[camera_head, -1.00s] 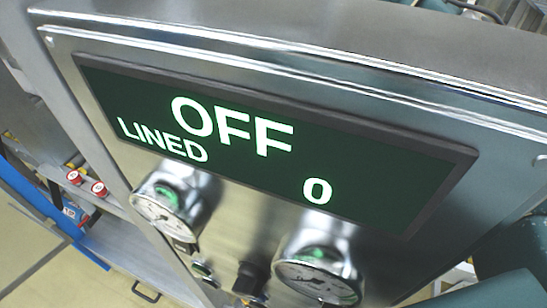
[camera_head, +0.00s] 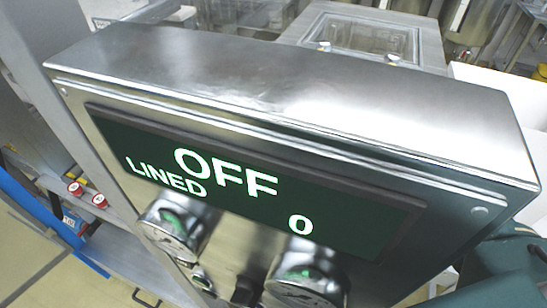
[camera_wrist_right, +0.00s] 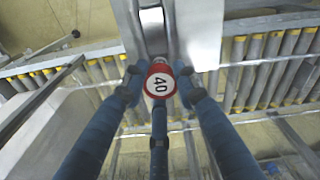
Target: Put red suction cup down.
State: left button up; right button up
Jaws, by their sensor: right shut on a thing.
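In the right wrist view, a red suction cup (camera_wrist_right: 160,65) with a white face marked "40" sits among the blue fingers of my right gripper (camera_wrist_right: 161,88). The gripper is shut on it. Metal frame parts and a roller conveyor show behind the cup; I cannot tell whether the cup touches anything there. In the head view, two small red items with white tops (camera_head: 75,188) lie at the left on a grey shelf; I cannot tell what they are. My left gripper is not in view.
A large steel control box (camera_head: 300,90) fills the head view. Its green display (camera_head: 250,180) reads "OFF", "LINED" and "0", with gauges (camera_head: 172,228) below. The roller conveyor (camera_wrist_right: 275,70) crosses the right wrist view. Yellowish floor (camera_head: 40,255) shows at the lower left.

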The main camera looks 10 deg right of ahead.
jog(key=shift+f, duration=0.55)
jog(key=shift+f+b, duration=0.3)
jog(key=shift+b, duration=0.1)
jog(key=o, duration=1.1)
jog(key=shift+r, duration=0.1)
